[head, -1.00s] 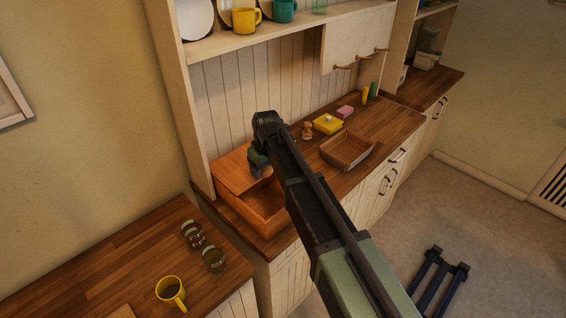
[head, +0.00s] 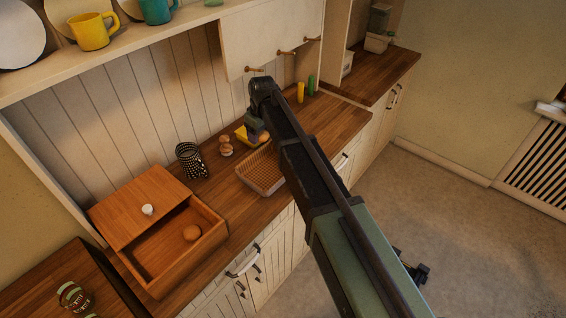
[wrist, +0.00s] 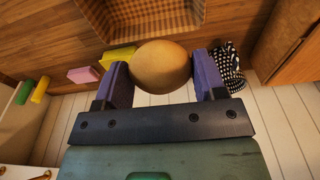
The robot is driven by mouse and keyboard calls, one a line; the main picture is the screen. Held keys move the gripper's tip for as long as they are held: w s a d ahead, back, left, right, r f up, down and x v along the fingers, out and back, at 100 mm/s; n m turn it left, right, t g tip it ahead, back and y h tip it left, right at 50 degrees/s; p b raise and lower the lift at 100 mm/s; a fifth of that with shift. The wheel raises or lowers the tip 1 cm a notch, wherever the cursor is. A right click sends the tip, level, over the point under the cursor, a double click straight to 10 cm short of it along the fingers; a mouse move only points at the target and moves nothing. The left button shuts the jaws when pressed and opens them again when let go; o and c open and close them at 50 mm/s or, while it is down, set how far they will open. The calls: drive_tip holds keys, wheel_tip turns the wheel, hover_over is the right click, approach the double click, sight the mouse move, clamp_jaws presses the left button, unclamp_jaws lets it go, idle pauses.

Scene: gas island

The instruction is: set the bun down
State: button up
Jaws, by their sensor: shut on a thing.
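My gripper (head: 255,131) hangs over the worktop near the wicker basket (head: 247,181), just behind and right of it in the head view. In the wrist view its two purple fingers (wrist: 160,72) are shut on a round golden-brown bun (wrist: 162,60). The checked inside of the basket also shows at the top of the wrist view (wrist: 140,22).
Yellow (head: 300,92) and green (head: 311,85) shakers stand further right. A shelf hangs above.

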drive_tip(key=shift+s+a, duration=0.1)
drive_tip(key=b, duration=1.6)
hover_over(262, 179)
drive_tip(key=f, duration=1.5)
drive_tip(key=shift+s+f, duration=0.2)
drive_tip(key=shift+f, duration=0.15)
wheel_tip(262, 179, down, 5)
drive_tip(key=b, duration=0.4)
drive_tip(key=shift+r, duration=0.45)
drive_tip(key=shift+f, duration=0.3)
drive_tip(key=o, duration=0.9)
drive_tip(key=shift+r, duration=0.1)
drive_tip(key=r+p, duration=0.8)
drive_tip(key=s+d+r+p, duration=0.1)
drive_tip(key=r+p, duration=0.3)
drive_tip(key=shift+d+r, duration=0.1)
drive_tip(key=shift+r, duration=0.1)
